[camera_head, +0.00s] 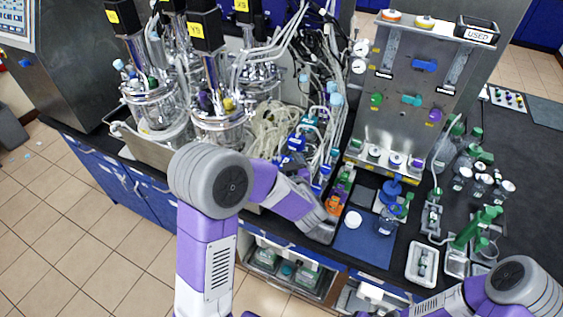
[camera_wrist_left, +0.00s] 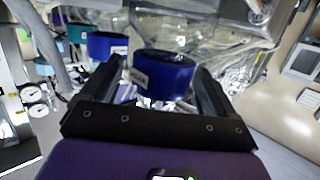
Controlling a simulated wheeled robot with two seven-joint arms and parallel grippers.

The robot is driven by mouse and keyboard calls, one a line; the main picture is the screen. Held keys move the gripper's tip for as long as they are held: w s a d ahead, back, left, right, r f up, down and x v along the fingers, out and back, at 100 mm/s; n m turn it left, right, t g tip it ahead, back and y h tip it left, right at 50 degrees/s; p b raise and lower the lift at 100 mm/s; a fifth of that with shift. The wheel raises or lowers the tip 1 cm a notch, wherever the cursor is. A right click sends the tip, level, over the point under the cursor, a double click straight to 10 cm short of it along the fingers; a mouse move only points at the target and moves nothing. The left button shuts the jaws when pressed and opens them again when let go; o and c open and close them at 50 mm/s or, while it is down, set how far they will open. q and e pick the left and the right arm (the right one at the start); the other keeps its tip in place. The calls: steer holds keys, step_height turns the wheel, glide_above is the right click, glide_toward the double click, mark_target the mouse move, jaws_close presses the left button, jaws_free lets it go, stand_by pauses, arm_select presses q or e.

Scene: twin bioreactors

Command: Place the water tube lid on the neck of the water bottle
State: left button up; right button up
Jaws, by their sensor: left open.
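My left gripper (camera_head: 324,226) reaches over the front edge of the bench, beside the blue mat; its fingertips are hard to make out in the head view. In the left wrist view its two fingers (camera_wrist_left: 158,72) stand apart. A blue ring-shaped lid with a white label (camera_wrist_left: 165,76) shows between and beyond them; whether they touch it I cannot tell, and the label is too small to read surely. A clear bottle (camera_head: 385,223) stands near the mat's right side. A blue round piece with a stem (camera_head: 391,190) is just behind it.
A blue mat (camera_head: 362,245) carries a white disc (camera_head: 353,220). Steel reactor vessels (camera_head: 218,128) and tangled tubing stand at the back left. A steel control panel (camera_head: 408,95) rises behind the mat. Green-capped bottles and a white tray (camera_head: 422,264) crowd the right.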

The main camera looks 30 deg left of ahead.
arm_select(q)
steer(key=shift+r, duration=0.25)
steer(key=v, duration=1.2)
